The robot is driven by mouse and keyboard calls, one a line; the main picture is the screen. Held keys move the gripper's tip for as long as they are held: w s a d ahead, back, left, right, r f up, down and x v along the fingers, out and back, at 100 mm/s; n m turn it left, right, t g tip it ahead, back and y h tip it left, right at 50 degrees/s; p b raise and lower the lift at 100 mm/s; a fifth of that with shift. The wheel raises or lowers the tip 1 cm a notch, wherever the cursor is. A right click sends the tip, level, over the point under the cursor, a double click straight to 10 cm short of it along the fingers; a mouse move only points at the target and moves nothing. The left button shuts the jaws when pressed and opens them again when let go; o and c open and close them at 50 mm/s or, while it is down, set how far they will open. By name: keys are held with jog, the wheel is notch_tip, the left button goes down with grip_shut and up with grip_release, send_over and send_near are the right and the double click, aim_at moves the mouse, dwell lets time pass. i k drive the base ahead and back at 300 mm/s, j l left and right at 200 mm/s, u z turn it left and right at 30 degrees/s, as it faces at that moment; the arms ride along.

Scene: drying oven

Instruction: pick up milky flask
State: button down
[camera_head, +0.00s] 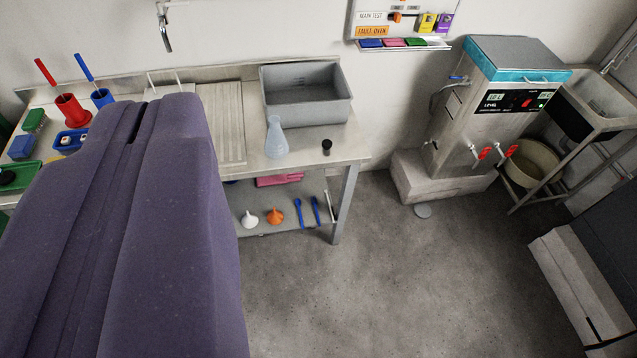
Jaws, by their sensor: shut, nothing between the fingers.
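The milky flask (276,141) is a pale, translucent conical flask with a narrow neck. It stands upright near the front edge of the steel bench (318,148), just in front of a grey basin. My gripper (142,112) is the large purple shape filling the left foreground. Its fingers look closed together along a dark seam, with nothing seen between them. It appears left of the flask and apart from it. It hides part of the bench's left side.
Funnels (274,216) and blue tools lie on the lower shelf. A steel water unit (490,110) stands at right. The floor (370,290) in front is clear.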

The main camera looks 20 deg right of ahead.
aim_at(276, 146)
jog(key=k+l, duration=0.1)
jog(key=k, duration=0.25)
jog(key=k+l+z, duration=0.1)
jog(key=k, duration=0.25)
jog(key=i+j, duration=0.25)
jog(key=i, duration=0.25)
jog(key=i+j, duration=0.25)
jog(key=i, duration=0.25)
jog(key=i+j, duration=0.25)
jog(key=i, duration=0.25)
jog(key=i+j, duration=0.25)
jog(key=i, duration=0.25)
jog(key=i+j, duration=0.25)
jog(key=i, duration=0.25)
jog(key=k+z, duration=0.15)
jog(key=k, duration=0.65)
jog(key=k+z, duration=0.2)
jog(key=k, duration=0.55)
jog(key=k+l+z, duration=0.15)
jog(key=k, duration=0.65)
jog(key=i, duration=0.75)
jog(key=i+j, duration=0.1)
jog(key=i, duration=0.65)
jog(key=l+z, duration=0.05)
